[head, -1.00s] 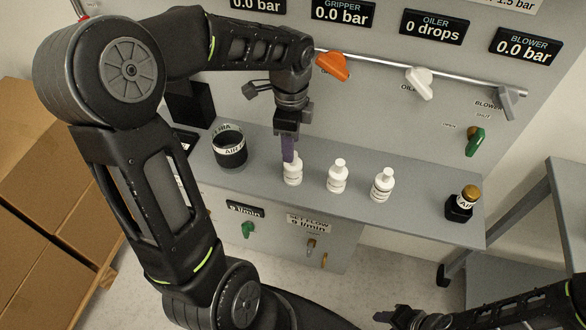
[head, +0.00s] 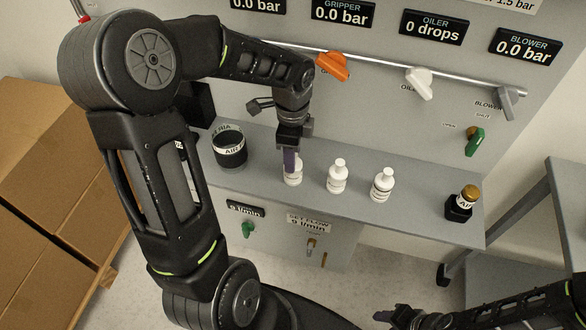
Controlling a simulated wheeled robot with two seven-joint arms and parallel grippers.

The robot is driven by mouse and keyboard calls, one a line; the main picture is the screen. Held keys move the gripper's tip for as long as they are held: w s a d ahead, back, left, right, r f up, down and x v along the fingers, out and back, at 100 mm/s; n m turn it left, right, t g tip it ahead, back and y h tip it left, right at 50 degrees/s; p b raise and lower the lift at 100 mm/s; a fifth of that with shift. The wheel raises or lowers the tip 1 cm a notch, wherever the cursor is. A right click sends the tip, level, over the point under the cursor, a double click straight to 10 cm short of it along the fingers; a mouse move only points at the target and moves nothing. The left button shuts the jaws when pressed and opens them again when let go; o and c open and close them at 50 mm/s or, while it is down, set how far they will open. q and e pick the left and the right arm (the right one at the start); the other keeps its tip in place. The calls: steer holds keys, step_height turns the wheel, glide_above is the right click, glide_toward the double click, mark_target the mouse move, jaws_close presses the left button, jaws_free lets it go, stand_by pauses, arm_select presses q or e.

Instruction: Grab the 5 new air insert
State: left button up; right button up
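Three white bottles stand upright in a row on the grey shelf (head: 330,208): a left one (head: 294,178), a middle one (head: 338,177) and a right one (head: 382,185). My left gripper (head: 290,167) points down at the left bottle, and its purple finger covers part of that bottle's top and left side. Whether it touches the bottle, or how far its fingers are apart, I cannot tell. My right gripper (head: 388,315) is low at the bottom edge, away from the shelf. Its finger opening is unclear. No object is readable as an air insert.
A black round container (head: 230,152) with a white "AIR" label stands left on the shelf. A brown-capped item in a black holder (head: 459,208) stands at the right end. Orange (head: 332,66), white (head: 419,83) and green (head: 476,142) valve handles stick out from the panel behind.

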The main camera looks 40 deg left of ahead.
arm_select(q)
jaws_close()
stand_by(1.2)
